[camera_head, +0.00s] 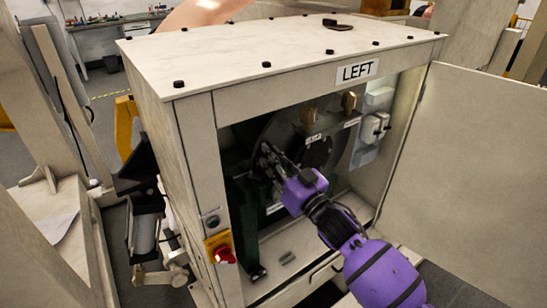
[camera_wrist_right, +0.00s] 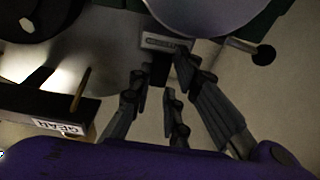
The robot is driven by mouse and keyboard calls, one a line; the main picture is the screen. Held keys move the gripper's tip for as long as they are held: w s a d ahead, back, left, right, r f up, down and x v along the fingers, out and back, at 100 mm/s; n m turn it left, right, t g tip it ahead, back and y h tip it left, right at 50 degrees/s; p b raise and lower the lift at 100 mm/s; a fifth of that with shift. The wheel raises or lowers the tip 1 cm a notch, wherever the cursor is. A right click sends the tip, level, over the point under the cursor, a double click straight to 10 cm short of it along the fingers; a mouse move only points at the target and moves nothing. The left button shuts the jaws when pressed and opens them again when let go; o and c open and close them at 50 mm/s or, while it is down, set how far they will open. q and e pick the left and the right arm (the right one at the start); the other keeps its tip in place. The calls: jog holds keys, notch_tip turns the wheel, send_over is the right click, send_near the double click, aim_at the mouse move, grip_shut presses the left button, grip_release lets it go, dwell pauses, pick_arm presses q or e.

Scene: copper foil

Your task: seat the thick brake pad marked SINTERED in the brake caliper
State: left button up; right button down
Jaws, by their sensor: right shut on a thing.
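My right gripper (camera_head: 268,160) reaches into the open cabinet and is shut. In the right wrist view, its fingers (camera_wrist_right: 160,88) close around a small dark block, which looks like the brake pad (camera_wrist_right: 157,70). A pale label plate (camera_wrist_right: 165,43) shows at the block's far end; its lettering is too small to read for sure. A large pale disc edge (camera_wrist_right: 205,15) is just beyond the plate. Whether the block touches it cannot be told. The brake caliper cannot be made out clearly; dark machinery fills the cabinet behind the gripper. My left gripper is not in view.
The cabinet (camera_head: 270,52) is marked LEFT, its door (camera_head: 475,170) open at the right. Inside stand brass-coloured pieces (camera_head: 348,102). A labelled dark box (camera_wrist_right: 40,110) and a black-knobbed lever (camera_wrist_right: 262,55) flank the fingers. A red knob (camera_head: 225,255) sits on the front frame.

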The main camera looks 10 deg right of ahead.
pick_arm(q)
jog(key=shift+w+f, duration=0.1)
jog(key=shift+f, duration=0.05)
pick_arm(e)
jog(key=shift+f, duration=0.5)
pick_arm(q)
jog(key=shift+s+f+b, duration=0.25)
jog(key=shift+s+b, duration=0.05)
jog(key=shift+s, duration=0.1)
pick_arm(e)
jog(key=shift+f, duration=0.5)
jog(key=shift+f, duration=0.25)
